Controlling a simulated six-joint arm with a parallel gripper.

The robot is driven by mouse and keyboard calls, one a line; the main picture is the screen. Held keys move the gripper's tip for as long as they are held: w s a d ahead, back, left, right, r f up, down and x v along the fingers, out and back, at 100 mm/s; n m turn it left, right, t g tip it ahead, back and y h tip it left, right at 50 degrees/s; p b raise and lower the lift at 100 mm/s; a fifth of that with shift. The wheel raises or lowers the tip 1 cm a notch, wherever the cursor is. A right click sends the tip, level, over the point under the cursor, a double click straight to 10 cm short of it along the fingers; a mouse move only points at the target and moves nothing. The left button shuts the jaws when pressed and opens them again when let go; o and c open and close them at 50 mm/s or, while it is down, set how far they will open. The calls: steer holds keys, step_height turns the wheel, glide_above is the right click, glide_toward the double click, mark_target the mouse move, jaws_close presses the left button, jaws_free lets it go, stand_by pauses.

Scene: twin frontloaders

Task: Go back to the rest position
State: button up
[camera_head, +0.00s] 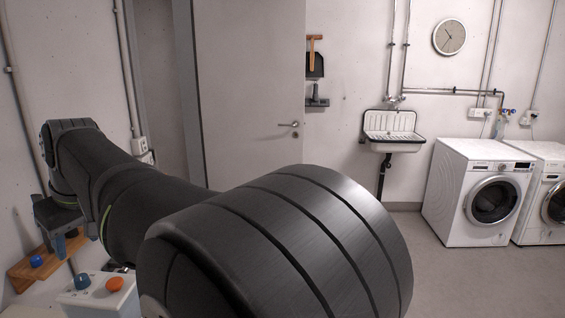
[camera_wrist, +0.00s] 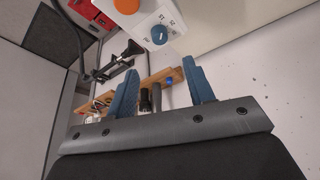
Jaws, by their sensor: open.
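My gripper (camera_wrist: 160,66) is open, its two blue fingers spread apart with nothing held between them in the wrist view. In the head view my black arm reaches across to the left, and the gripper (camera_head: 66,240) hangs low by the left wall, partly dark and hard to make out. It is near a wooden rack (camera_head: 22,274) on that wall. The same rack (camera_wrist: 176,74) shows beyond the fingers in the wrist view, with dark handles and a small blue part by it.
A white box (camera_head: 115,305) with a blue knob (camera_head: 82,282) and an orange knob (camera_head: 114,285) stands close to my arm. Two white washing machines (camera_head: 452,214) (camera_head: 548,153) stand at the right, a sink (camera_head: 394,140) and door (camera_head: 250,90) behind. Floor before the machines is clear.

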mark_target(80, 277)
steer(key=x, duration=1.1)
steer(key=shift+a, duration=0.15)
steer(key=shift+r, duration=0.1)
steer(key=v, duration=1.7)
steer(key=x, duration=1.7)
steer(key=shift+s+m+t+h, duration=0.15)
steer(key=shift+m+t, duration=0.25)
steer(key=shift+m, duration=0.65)
steer(key=shift+w+m+t+h, duration=0.15)
steer(key=shift+m+t, duration=0.25)
steer(key=shift+m, duration=0.65)
steer(key=m, duration=0.2)
steer(key=m+t+h, duration=0.1)
steer(key=m, duration=0.1)
steer(key=shift+s+a+m+h, duration=0.15)
steer(key=shift+m+h, duration=0.15)
steer(key=shift+m, duration=0.1)
steer(key=v, duration=0.5)
steer(key=shift+s+r, duration=0.1)
steer(key=shift+r, duration=0.25)
